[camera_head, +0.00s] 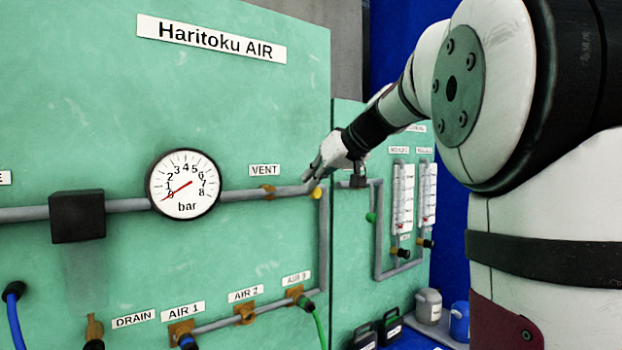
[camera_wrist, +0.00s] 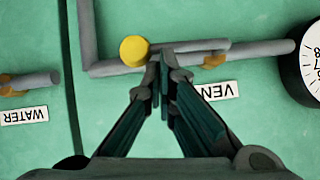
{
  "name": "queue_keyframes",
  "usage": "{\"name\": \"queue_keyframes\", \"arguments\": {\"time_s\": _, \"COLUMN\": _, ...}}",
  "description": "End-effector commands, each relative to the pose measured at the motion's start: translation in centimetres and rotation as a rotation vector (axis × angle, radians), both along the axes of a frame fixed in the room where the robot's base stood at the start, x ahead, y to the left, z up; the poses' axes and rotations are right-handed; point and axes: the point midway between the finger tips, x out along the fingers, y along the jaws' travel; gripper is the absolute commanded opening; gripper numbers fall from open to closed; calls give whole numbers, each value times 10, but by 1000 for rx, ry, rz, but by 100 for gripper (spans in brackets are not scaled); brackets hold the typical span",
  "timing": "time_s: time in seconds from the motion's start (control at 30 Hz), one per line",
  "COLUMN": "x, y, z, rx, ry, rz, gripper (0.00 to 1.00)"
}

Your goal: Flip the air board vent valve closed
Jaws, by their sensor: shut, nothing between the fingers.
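The vent valve has a brass body (camera_head: 268,190) on the grey pipe, below the VENT label (camera_head: 264,170). Its brass body also shows in the wrist view (camera_wrist: 213,61). A grey lever (camera_wrist: 200,45) runs nearly along the pipe and ends near a round yellow knob (camera_wrist: 134,50). The yellow knob shows in the head view (camera_head: 317,192) just under my gripper (camera_head: 309,181). In the wrist view my gripper (camera_wrist: 162,64) is shut and empty, its fingertips at the lever beside the knob. Whether they touch the lever I cannot tell.
A pressure gauge (camera_head: 184,184) sits left of the valve, its needle near the low end. The grey pipe (camera_head: 323,240) turns down just right of the knob. A second green panel with flowmeters (camera_head: 402,198) stands to the right. Labelled outlets (camera_head: 244,313) line the lower board.

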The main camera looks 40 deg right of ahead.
Motion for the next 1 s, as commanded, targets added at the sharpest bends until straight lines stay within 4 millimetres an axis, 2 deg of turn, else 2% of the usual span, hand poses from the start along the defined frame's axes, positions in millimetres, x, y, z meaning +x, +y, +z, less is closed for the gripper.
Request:
{"name": "queue_keyframes", "arguments": {"time_s": 0.37, "x": 1, "y": -6, "z": -15, "rx": 175, "ry": 8, "rz": -2, "gripper": 0}}
{"name": "queue_keyframes", "arguments": {"time_s": 0.7, "x": 1, "y": -8, "z": -42, "rx": 491, "ry": 18, "rz": -4, "gripper": 0}}
{"name": "queue_keyframes", "arguments": {"time_s": 1.0, "x": 1, "y": -3, "z": -64, "rx": 777, "ry": 28, "rz": -4, "gripper": 0}}
